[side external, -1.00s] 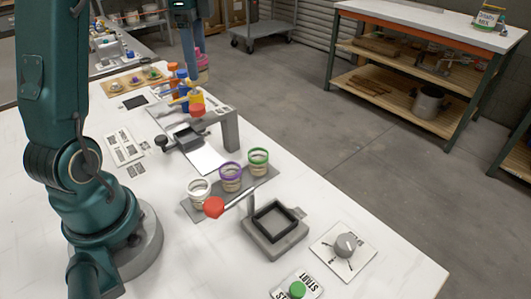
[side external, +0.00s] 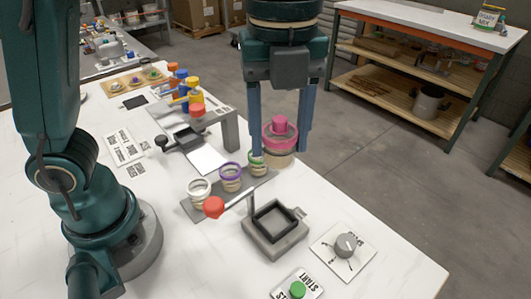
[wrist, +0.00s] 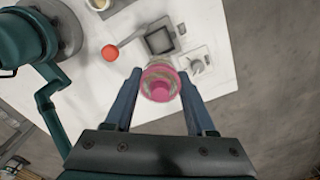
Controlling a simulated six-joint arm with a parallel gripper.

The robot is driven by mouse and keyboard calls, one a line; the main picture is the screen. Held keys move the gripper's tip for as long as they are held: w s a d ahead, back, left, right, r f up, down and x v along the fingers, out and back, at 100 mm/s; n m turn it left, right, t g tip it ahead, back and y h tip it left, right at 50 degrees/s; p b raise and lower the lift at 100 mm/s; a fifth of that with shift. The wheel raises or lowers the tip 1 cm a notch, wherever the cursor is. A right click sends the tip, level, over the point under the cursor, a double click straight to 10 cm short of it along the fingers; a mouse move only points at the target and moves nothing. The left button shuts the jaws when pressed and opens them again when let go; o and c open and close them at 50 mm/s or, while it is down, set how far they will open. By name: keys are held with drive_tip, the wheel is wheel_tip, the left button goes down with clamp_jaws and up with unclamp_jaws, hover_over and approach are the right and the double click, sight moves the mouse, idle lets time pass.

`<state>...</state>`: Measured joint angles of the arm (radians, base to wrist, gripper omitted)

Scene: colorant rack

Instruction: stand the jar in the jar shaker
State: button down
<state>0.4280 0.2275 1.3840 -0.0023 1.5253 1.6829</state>
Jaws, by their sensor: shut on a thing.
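My gripper (side external: 283,150) is shut on the jar (side external: 279,142), which has a pink lid with a knob and a pale body. It holds the jar upright in the air, to the upper right of the jar shaker in the side view. In the wrist view the jar (wrist: 160,82) sits between the fingertips of my gripper (wrist: 159,80). The jar shaker (side external: 273,247) is a grey block with a square dark-rimmed recess that looks empty and a red-knobbed lever (side external: 214,207) swung out to the left. The shaker also shows in the wrist view (wrist: 161,41).
Open jars with white (side external: 199,193), purple (side external: 231,177) and green (side external: 257,163) rims stand on a grey strip beside the shaker. A dial plate (side external: 344,252) and a green start button (side external: 297,289) lie near the shaker. A grey stand (side external: 231,131) is behind.

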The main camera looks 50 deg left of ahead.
hover_over(275, 224)
wheel_tip(275, 224, down, 15)
drive_tip(key=shift+r, duration=0.1)
idle(0.5)
drive_tip(key=shift+c, duration=1.1)
unclamp_jaws()
